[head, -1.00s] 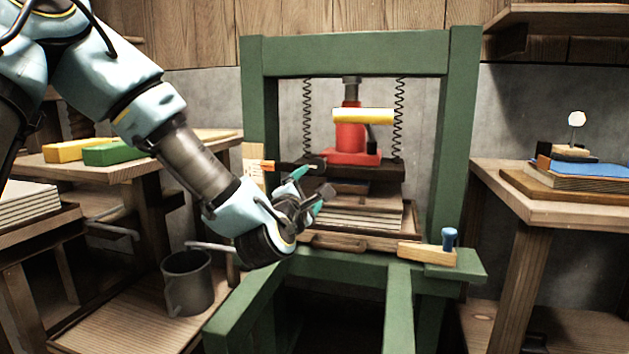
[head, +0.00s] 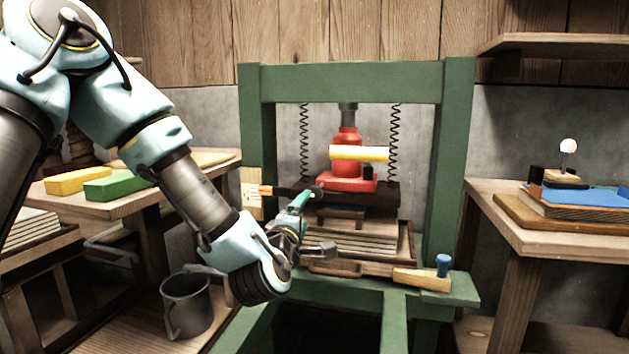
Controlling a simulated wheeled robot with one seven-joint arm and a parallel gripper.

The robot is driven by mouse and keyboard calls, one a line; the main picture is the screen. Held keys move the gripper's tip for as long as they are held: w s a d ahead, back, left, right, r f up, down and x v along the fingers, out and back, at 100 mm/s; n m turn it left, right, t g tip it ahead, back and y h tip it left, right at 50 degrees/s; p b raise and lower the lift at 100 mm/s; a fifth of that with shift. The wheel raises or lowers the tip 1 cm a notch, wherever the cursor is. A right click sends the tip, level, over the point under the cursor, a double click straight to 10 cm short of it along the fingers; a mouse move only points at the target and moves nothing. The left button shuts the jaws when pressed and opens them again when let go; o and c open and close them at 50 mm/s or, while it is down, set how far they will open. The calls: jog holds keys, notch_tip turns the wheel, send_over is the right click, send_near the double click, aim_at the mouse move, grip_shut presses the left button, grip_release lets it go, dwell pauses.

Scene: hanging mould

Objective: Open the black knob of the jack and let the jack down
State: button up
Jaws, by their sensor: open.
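The red jack (head: 347,178) stands upright inside the green press frame (head: 350,83), on a dark plate above the stack. My gripper (head: 316,225) is open and apparently empty, in front of the press and below and left of the jack. One teal-tipped finger points up toward the dark plate, and the other, greyish one points right across the front of the stack. The gripper appears apart from the jack.
Coil springs (head: 394,140) hang on both sides of the jack. A stack of boards (head: 362,240) lies under it. A blue-knobbed wooden piece (head: 425,277) rests on the front ledge. A grey mug (head: 187,305) stands lower left. Tables flank the press.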

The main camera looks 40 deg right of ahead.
aim_at(317, 191)
jog(key=w+d+m+p, duration=0.2)
jog(key=d+m+p, duration=0.1)
jog(key=m, duration=0.1)
jog(key=w+d+m+p, duration=0.2)
jog(key=d+m+p, duration=0.1)
jog(key=m, duration=0.1)
jog(key=w+d+r+m+p, duration=0.1)
jog(key=w+d+m+p, duration=0.1)
jog(key=d+m+p, duration=0.1)
jog(key=shift+w+d+r+m+y+p, duration=0.1)
jog(key=shift+w+d+m+y+p, duration=0.25)
jog(key=shift+d, duration=0.25)
